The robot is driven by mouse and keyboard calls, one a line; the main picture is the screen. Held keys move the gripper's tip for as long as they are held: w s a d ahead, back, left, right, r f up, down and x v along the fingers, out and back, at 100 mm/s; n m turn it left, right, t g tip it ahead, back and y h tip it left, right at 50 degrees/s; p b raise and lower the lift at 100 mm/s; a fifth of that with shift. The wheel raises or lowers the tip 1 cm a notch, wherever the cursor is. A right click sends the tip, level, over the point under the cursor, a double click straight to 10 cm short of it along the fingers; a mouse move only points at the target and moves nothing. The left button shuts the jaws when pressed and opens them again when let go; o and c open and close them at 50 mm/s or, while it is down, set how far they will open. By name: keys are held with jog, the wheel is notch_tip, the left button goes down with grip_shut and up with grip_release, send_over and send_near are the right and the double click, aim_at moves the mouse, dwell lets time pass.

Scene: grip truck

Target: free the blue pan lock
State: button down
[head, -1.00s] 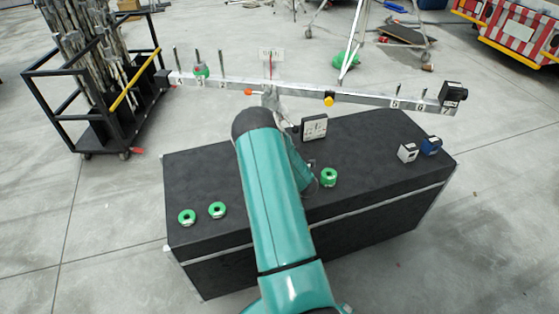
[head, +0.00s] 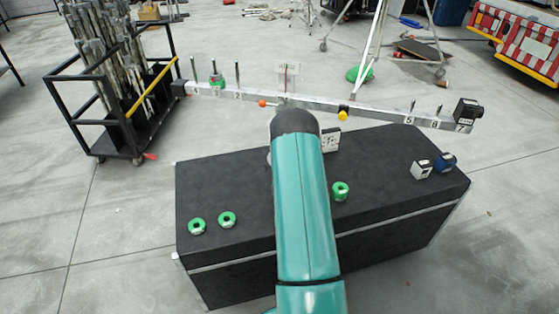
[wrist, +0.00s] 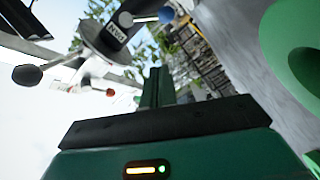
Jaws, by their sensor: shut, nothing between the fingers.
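In the wrist view a blue round knob (wrist: 165,15) sits at the top, on the end of a short rod. The rod joins a dark cylindrical head (wrist: 108,28) with white lettering. My gripper (wrist: 155,88) shows below the knob as a narrow green upright piece, shut and empty. A clear gap shows in the picture between it and the knob; the depth is hard to judge. In the head view my teal arm reaches over the black case and hides the gripper and the blue knob.
A long numbered bar (head: 390,115) spans above the black case (head: 230,180), with an orange knob (head: 262,103) and yellow knob (head: 342,114). Green rings (head: 341,191) and small blocks (head: 421,169) sit on the case. A cart of poles (head: 110,90) stands left.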

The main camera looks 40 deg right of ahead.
jog(key=shift+m+h, duration=0.3)
jog(key=shift+m, duration=0.6)
jog(key=x, duration=0.3)
jog(key=d+f+x, duration=0.1)
jog(key=x, duration=0.3)
jog(key=s+x, duration=0.1)
jog(key=x, duration=0.2)
jog(key=shift+w+d+f, duration=0.15)
jog(key=shift+w+d, duration=0.05)
jog(key=shift+d, duration=0.3)
jog(key=shift+d+f, duration=0.2)
jog(key=shift+s+d+f+n, duration=0.1)
jog(key=shift+f+n, duration=0.15)
jog(key=shift+n, duration=0.35)
jog(key=shift+d+f+n, duration=0.1)
jog(key=shift+f+n, duration=0.1)
jog(key=shift+n, duration=0.4)
jog(key=shift+s+d+f+n, duration=0.3)
jog(key=shift+d+f+n, duration=0.1)
jog(key=shift+n, duration=0.6)
jog(key=shift+r, duration=0.15)
